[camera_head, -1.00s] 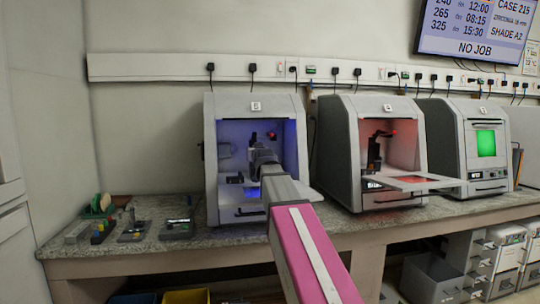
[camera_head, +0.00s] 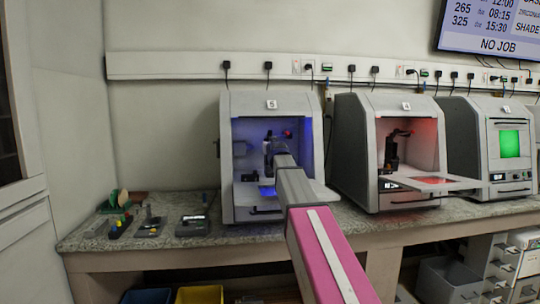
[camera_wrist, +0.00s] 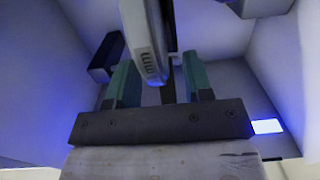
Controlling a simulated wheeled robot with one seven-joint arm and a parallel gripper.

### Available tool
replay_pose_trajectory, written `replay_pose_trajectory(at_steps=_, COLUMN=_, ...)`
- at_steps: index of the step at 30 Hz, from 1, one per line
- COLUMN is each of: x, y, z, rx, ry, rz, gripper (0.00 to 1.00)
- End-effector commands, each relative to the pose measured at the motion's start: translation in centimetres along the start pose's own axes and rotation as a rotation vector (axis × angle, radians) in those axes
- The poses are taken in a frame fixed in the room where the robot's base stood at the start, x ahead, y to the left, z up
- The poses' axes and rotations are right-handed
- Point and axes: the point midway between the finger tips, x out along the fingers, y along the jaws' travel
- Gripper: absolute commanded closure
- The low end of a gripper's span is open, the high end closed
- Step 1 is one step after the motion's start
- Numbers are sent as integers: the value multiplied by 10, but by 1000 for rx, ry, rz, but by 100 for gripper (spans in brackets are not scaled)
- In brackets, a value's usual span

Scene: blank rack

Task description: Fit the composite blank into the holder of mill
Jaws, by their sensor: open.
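My arm reaches into the blue-lit mill (camera_head: 236,103) at the left of the bench in the head view. My gripper (camera_wrist: 159,60) is inside its chamber, with two teal fingers spread apart in the wrist view. A pale grey slotted part (camera_wrist: 148,45), perhaps the holder, passes between or just beyond the fingers. A narrow dark piece also shows between them, and I cannot tell what it is. I cannot make out the composite blank, and the fingertips' contact with anything is unclear.
A red-lit mill (camera_head: 357,110) with its front flap lowered stands to the right. Beyond it is a closed mill with a green window (camera_head: 510,143). Small tools and a grey tray (camera_head: 192,226) lie on the bench at left. Chamber walls surround my gripper closely.

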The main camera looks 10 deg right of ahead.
Motion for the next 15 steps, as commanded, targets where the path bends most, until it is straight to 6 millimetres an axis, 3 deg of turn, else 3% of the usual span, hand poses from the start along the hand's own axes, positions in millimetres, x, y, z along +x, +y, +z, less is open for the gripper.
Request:
replay_pose_trajectory(at_steps=2, x=9, y=0, z=-1, rx=0, ry=0, rz=0, gripper=53)
replay_pose_trajectory(at_steps=8, x=9, y=0, z=0, rx=0, ry=0, rz=0, gripper=53)
replay_pose_trajectory(at_steps=9, x=9, y=0, z=0, rx=0, ry=0, rz=0, gripper=56)
replay_pose_trajectory(at_steps=13, x=9, y=0, z=0, rx=0, ry=0, rz=0, gripper=99)
replay_pose_trajectory(at_steps=15, x=9, y=0, z=0, rx=0, ry=0, rz=0, gripper=100)
